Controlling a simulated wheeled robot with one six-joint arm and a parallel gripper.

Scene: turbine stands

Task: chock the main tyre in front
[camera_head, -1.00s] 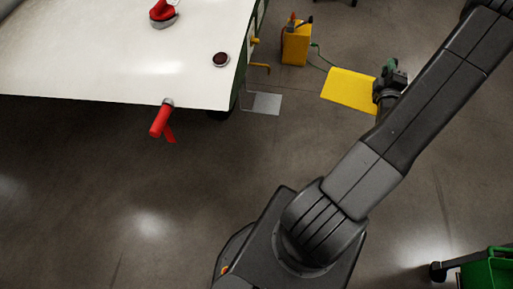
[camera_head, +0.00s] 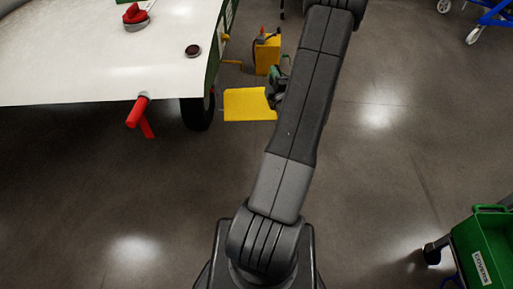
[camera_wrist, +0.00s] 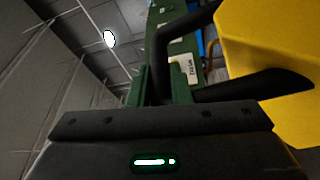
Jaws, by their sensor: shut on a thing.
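The yellow chock (camera_head: 246,104) is held out over the floor, just right of the black main tyre (camera_head: 197,112) in the head view. A gap shows between them there; its height above the floor is hard to tell. My gripper (camera_head: 277,84) is at the chock's right edge, partly hidden by my arm. In the wrist view my gripper's green fingers (camera_wrist: 161,88) are shut by the chock's black handle (camera_wrist: 172,55), with the chock's yellow body (camera_wrist: 275,45) to the right. The exact grip on the handle is partly hidden.
A white wing (camera_head: 80,60) with a red fitting (camera_head: 138,112) below its edge covers the upper left. A yellow box (camera_head: 267,54) stands behind the chock. A green bin (camera_head: 482,250) on a wheeled frame is lower right. Floor between is clear.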

